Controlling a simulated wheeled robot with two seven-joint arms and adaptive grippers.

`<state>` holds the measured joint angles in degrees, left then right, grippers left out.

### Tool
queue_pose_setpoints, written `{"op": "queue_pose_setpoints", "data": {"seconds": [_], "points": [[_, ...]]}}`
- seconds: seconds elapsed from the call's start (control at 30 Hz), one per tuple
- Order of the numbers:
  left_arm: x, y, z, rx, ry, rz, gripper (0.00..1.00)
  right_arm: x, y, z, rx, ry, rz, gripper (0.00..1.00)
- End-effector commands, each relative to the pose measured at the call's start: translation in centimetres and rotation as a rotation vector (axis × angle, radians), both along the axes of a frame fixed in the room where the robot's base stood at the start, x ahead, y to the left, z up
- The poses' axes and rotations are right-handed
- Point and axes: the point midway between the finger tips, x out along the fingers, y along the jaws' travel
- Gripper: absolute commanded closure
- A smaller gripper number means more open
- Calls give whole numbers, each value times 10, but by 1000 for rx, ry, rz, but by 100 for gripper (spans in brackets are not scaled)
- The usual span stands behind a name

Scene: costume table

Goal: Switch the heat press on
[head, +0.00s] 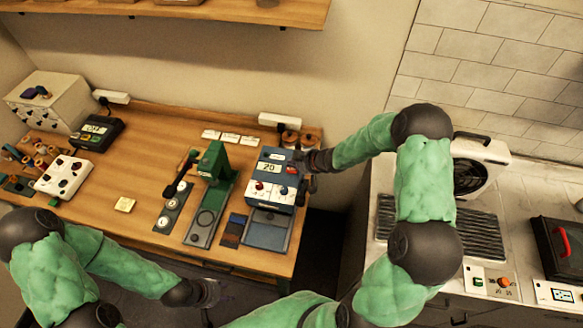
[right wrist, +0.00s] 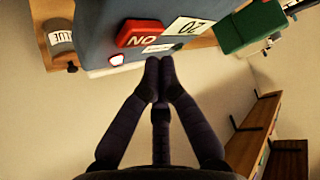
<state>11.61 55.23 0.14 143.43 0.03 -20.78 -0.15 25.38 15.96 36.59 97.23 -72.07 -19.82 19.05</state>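A blue machine (head: 270,182) with a "20" display, which seems to be the heat press, stands at the right end of the wooden table. Its red switch (head: 292,169) also shows in the right wrist view (right wrist: 146,33), with "ON" lettering upside down. A small pale light with a red rim (right wrist: 117,60) sits beside it. My right gripper (head: 306,163) is at the machine's right edge, beside the switch. In the right wrist view its fingertips (right wrist: 158,70) meet, empty, close to the panel; contact is unclear. My left gripper (head: 208,293) is low in front of the table, its fingers indistinct.
A green press (head: 213,165) stands left of the blue machine. A white box with dials (head: 63,177) and a dark device (head: 96,133) are at the left. A counter with a grill (head: 480,228) lies right, past a gap.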

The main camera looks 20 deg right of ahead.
Motion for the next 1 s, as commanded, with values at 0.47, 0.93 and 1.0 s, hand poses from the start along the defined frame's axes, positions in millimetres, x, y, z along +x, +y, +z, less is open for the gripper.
{"op": "queue_pose_setpoints", "data": {"seconds": [0.47,0.93,1.0], "points": [[0,0,43,0,0,0,60,0,0,42,1,-1,-1,100],[0,0,60,0,0,0,60,0,0,58,0,0,0,100],[0,0,60,0,0,0,60,0,0,58,0,0,0,100]]}}
